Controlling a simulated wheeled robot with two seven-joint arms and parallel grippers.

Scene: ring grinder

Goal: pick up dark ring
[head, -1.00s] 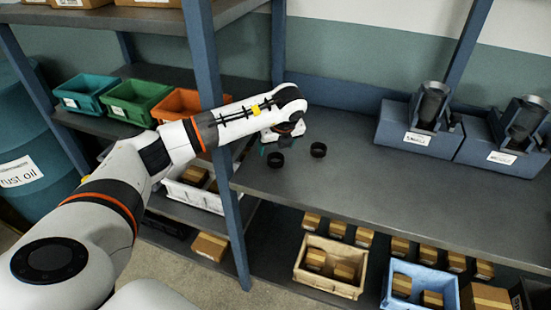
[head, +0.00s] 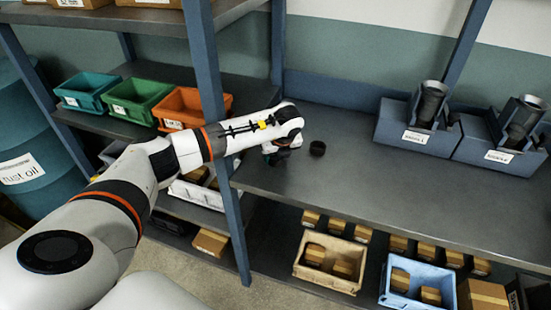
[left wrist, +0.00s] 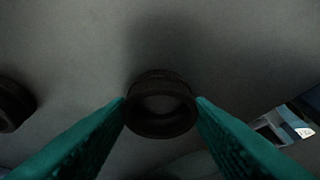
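Two dark rings are on the grey shelf top. One dark ring (left wrist: 161,106) is between the two teal fingertips of my left gripper (left wrist: 161,100) in the left wrist view. The fingertips are right at its two sides, and I cannot tell if they press on it. In the head view my left gripper (head: 278,158) is low over the shelf and hides this ring. The other dark ring (head: 317,148) lies just right of the gripper, and its edge shows in the left wrist view (left wrist: 14,104). My right gripper is not in view.
Two blue-grey machines, one (head: 418,125) nearer and one (head: 503,140) farther right, stand on the shelf top (head: 370,180). A blue post (head: 228,200) rises close to my left arm. Coloured bins stand at left, with boxes below. The middle of the shelf top is clear.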

